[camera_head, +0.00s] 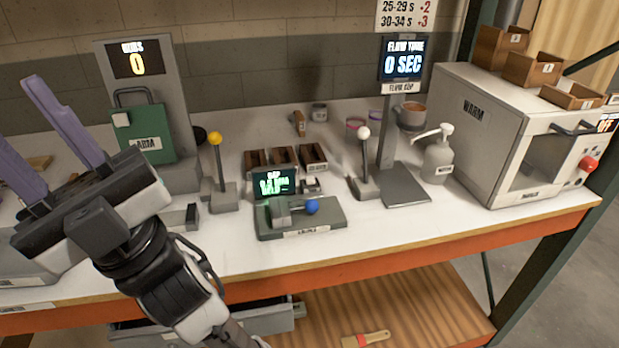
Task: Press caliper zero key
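The caliper (330,219) appears to be the low grey-green device at the middle front of the table. A small dark screen (274,183) with green text stands at its back left. A blue round knob (312,206) sits on its top, beside a grey block. I cannot tell which part is the zero key; the small lettering is unreadable. My gripper (20,113) is at the left, well apart from the caliper. Its two purple fingers are spread and point up-left, with nothing seen between them. One fingertip is cut off by the picture's left edge.
A yellow-knobbed lever (217,168) stands left of the caliper, a white-knobbed lever (364,160) to its right. Small brown bins (284,156) are behind it. A pump bottle (438,160) and a WARM oven (500,140) stand farther right. The table's front strip is clear.

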